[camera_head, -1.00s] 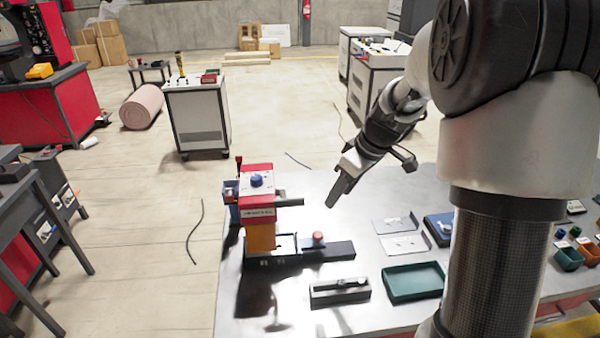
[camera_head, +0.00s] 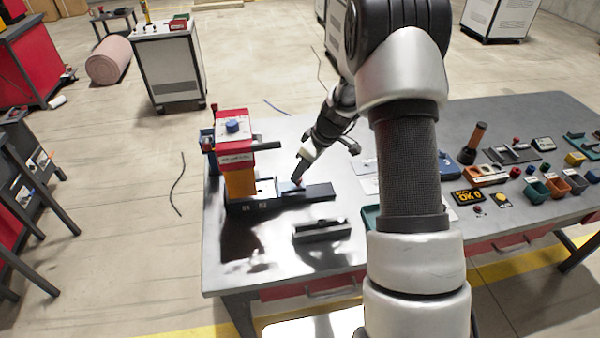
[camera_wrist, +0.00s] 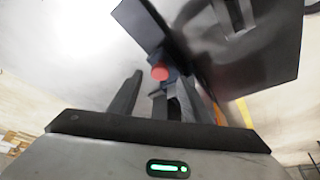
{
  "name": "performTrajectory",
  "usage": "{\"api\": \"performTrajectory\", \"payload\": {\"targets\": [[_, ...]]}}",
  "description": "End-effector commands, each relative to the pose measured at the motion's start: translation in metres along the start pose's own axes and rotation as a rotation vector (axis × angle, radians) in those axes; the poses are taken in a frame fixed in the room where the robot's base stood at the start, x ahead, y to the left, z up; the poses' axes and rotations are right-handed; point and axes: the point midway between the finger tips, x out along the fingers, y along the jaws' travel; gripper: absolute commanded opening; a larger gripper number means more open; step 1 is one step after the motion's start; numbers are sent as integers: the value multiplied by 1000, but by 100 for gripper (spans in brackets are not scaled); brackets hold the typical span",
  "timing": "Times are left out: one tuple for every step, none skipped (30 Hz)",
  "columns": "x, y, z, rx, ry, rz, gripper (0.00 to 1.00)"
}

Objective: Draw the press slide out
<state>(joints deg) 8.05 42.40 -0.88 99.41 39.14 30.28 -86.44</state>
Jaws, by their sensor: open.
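The press (camera_head: 236,160) has a red head with a blue knob on top and an orange body, and stands at the left end of the table. Its dark slide rail (camera_head: 318,191) runs out to the right at the base. A red knob (camera_wrist: 160,73) on the slide shows in the wrist view just beyond my fingertips, nearer the right finger. My gripper (camera_head: 299,177) is low over the slide, pointing down. It also shows in the wrist view (camera_wrist: 155,85), open and empty. In the head view my fingers mostly cover the knob, so contact cannot be told.
A grey slotted block (camera_head: 322,231) lies in front of the slide. A green tray (camera_head: 370,218) is partly behind my arm. Small bins (camera_head: 537,190) and other parts crowd the table's right side. A dark handle (camera_head: 267,146) sticks out from the press head, left of my gripper.

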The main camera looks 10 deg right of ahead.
Motion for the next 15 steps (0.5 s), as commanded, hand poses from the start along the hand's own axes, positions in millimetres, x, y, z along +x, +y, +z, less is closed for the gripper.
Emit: {"api": "performTrajectory", "payload": {"targets": [[9, 0, 0, -1, -2, -2, 44], [12, 0, 0, -1, -1, -2, 44], [17, 0, 0, 0, -1, -2, 44], [20, 0, 0, 1, -1, -2, 44], [23, 0, 0, 0, -1, -1, 44], [25, 0, 0, 0, 0, 0, 44], [27, 0, 0, -1, 0, 0, 44], [28, 0, 0, -1, 0, 0, 44], [30, 0, 0, -1, 0, 0, 44], [30, 0, 0, -1, 0, 0, 44], [31, 0, 0, -1, 0, 0, 44], [31, 0, 0, -1, 0, 0, 44], [31, 0, 0, -1, 0, 0, 44], [31, 0, 0, -1, 0, 0, 44], [31, 0, 0, -1, 0, 0, 44]]}}
